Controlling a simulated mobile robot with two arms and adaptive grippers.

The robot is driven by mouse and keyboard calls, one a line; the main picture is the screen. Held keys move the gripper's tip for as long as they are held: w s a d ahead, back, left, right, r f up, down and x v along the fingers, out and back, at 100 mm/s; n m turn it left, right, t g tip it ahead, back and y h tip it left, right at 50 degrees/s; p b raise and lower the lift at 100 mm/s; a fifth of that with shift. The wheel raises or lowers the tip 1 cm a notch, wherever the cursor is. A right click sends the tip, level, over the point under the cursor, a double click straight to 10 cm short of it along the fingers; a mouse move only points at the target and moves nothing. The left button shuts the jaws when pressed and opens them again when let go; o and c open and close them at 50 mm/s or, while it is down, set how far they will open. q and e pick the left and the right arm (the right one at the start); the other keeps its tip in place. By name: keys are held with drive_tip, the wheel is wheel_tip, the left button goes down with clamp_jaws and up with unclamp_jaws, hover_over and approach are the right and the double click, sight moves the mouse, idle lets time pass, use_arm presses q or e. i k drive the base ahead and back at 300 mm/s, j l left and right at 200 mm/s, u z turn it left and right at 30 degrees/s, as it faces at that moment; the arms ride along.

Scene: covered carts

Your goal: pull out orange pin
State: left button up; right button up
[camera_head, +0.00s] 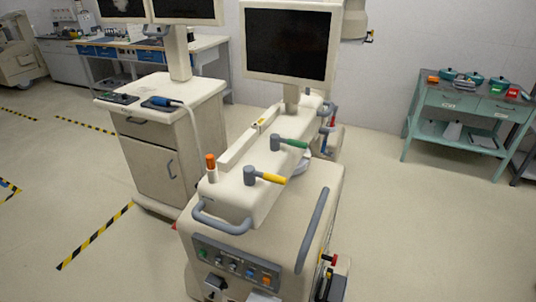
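The orange pin (211,161) stands upright on the left front part of the top of a cream medical cart (250,196). Its orange head is on top and a pale base shows below it. Nothing touches it. A grey lever with a yellow handle (273,180) is to its right, and one with a green handle (292,143) is further back. Neither of my grippers is in view.
A grey bar handle (221,223) crosses the cart's front below the pin. A front panel (236,262) has several buttons. A monitor (290,42) rises behind. A second cart (170,125) stands left, a teal table (470,104) right.

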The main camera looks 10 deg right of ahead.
sight(210, 163)
drive_tip(key=i+j+z, duration=0.1)
drive_tip(key=j+z, duration=1.05)
drive_tip(key=j, duration=0.2)
drive_tip(key=i, duration=0.05)
